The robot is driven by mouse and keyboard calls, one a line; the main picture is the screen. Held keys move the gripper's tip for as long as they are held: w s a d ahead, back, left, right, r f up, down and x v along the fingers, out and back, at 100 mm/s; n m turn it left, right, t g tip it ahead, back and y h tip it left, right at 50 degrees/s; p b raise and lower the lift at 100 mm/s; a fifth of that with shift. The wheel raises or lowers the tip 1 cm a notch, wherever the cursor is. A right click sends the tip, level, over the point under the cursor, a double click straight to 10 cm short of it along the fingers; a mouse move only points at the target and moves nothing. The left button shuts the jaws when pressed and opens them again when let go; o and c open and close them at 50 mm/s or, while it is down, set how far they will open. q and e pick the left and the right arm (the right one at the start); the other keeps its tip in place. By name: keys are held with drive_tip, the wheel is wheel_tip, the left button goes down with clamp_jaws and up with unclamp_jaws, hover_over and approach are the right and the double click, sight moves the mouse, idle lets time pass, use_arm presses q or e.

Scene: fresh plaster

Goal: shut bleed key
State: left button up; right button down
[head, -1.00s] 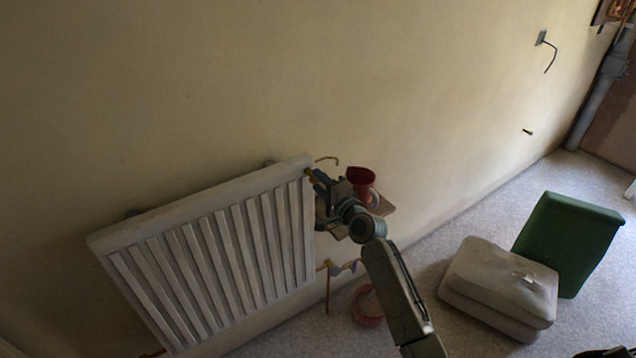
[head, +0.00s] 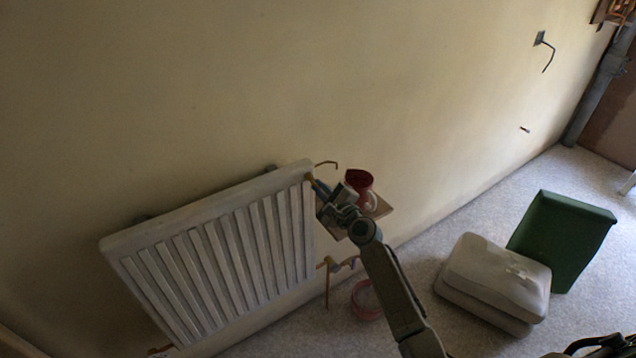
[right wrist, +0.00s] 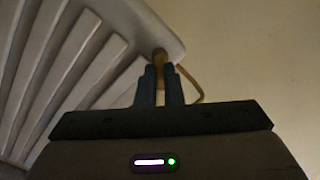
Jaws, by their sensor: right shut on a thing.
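The white radiator (head: 215,255) hangs on the wall at the lower left of the head view. The brass bleed key (right wrist: 160,57) sits at the radiator's top right corner in the right wrist view. My right gripper (right wrist: 160,82) has its two fingers closed around the lower part of the key. In the head view my right gripper (head: 318,188) is at the same corner, and the key is mostly hidden by it. Whether the key is turned open or shut cannot be told. My left gripper does not show clearly.
A thin bent pipe (head: 329,163) sticks out above. A valve with copper pipe (head: 328,266) and a pink ring-shaped thing (head: 367,300) are below.

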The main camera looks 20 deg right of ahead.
drive_tip(key=m+p, duration=0.4)
drive_tip(key=m, duration=0.4)
drive_tip(key=shift+m+p, duration=0.45)
drive_tip(key=shift+m, duration=0.65)
drive_tip(key=c, duration=1.4)
unclamp_jaws()
